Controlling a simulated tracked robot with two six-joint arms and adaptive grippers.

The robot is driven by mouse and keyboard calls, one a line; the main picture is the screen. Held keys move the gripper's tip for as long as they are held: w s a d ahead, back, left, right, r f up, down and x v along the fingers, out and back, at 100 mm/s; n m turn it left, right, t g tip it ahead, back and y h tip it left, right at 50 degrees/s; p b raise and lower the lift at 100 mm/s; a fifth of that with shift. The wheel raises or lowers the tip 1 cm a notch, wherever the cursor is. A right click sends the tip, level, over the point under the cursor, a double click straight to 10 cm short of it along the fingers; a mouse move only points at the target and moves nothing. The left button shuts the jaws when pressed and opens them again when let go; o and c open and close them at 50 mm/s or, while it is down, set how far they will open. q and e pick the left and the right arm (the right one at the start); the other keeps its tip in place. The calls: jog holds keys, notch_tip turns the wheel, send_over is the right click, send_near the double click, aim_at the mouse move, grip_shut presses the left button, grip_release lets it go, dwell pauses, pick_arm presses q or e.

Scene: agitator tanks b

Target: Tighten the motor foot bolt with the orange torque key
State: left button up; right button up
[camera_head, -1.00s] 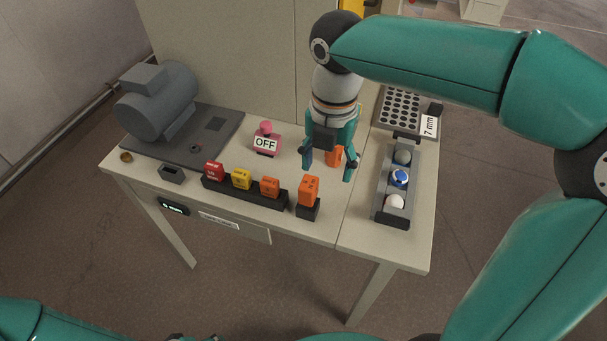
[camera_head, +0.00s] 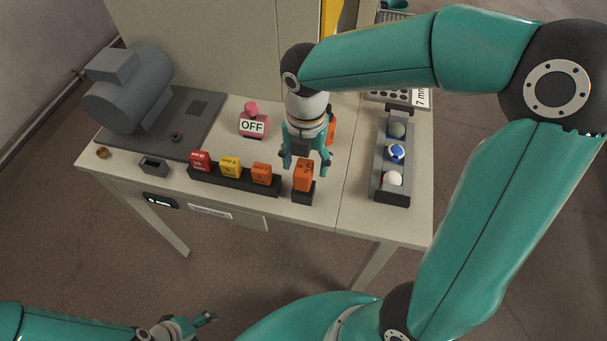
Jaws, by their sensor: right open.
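My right gripper (camera_head: 306,166) is open, pointing down over the table, with its fingertips around or just behind the top of an orange block-shaped key (camera_head: 303,176). That key stands upright in a small black holder; contact cannot be told. A second orange key (camera_head: 262,174) sits in the black rack (camera_head: 235,181) beside a yellow key (camera_head: 230,167) and a red key (camera_head: 200,161). Another orange piece (camera_head: 331,131) is partly hidden behind the gripper. The grey motor (camera_head: 130,90) stands on a dark baseplate; a small dark bolt-like fitting (camera_head: 177,136) shows there. My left gripper (camera_head: 205,320) is low at the bottom edge, its opening unclear.
A pink switch with an OFF sign (camera_head: 253,125) stands behind the rack. A grey tray (camera_head: 391,190) holding grey, blue and white balls is at the right. A small black open box (camera_head: 154,165) and a brass disc (camera_head: 103,152) lie near the left front.

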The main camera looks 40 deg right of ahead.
jog(key=shift+w+a+f, duration=0.1)
jog(key=shift+a+f, duration=0.05)
jog(key=shift+f, duration=2.7)
grip_shut()
jog(key=shift+r, duration=0.2)
notch_tip(320, 180, up, 20)
jog(key=p, duration=0.1)
jog(key=shift+p, duration=0.35)
jog(key=shift+f, duration=0.15)
jog(key=c, duration=0.8)
grip_release()
grip_shut()
